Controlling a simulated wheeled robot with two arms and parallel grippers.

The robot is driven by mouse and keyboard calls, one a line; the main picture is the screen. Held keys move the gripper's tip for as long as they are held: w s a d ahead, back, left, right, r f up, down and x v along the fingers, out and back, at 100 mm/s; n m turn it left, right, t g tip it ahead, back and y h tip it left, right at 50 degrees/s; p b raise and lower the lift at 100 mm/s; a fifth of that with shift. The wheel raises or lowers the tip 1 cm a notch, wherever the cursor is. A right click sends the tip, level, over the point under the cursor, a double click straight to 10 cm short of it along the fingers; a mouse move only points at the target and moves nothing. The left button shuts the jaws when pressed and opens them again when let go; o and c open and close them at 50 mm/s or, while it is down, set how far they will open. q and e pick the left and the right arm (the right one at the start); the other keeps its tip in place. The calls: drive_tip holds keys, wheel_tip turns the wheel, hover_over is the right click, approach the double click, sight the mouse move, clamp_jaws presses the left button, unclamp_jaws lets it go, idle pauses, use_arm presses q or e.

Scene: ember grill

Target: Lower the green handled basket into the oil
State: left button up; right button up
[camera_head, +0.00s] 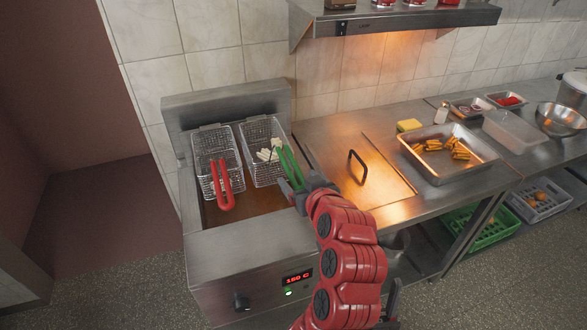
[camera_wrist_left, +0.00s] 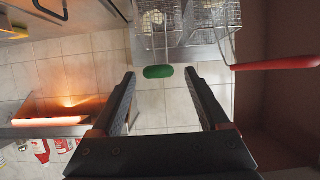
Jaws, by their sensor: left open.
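The green handled basket (camera_head: 262,151) is a wire basket at the right of the fryer (camera_head: 238,246), with pale pieces inside. Its green handle (camera_head: 291,165) points toward the front. Brown oil (camera_head: 240,212) shows in the vat in front of and below the baskets. My left gripper (camera_head: 298,188) is at the handle's near end in the head view. In the left wrist view it is open, and the green handle (camera_wrist_left: 158,71) appears between the fingertips, not clasped. Whether the fingers touch it cannot be told. My right gripper is not in view.
A second basket with a red handle (camera_head: 221,186) hangs close on the left. A metal lid with a black handle (camera_head: 357,166) lies to the right, then a tray of fried pieces (camera_head: 448,157). A shelf (camera_head: 400,20) overhangs the counter at the back. The fryer display reads 180 C.

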use_arm(q)
drive_tip(key=p+x, duration=0.1)
drive_tip(key=x, duration=0.4)
drive_tip(key=shift+w, duration=0.1)
clamp_jaws()
idle(0.8)
drive_tip(key=shift+r, duration=0.1)
wheel_tip(320, 180, up, 5)
drive_tip(key=shift+f+p, duration=0.1)
drive_tip(key=shift+p, duration=0.55)
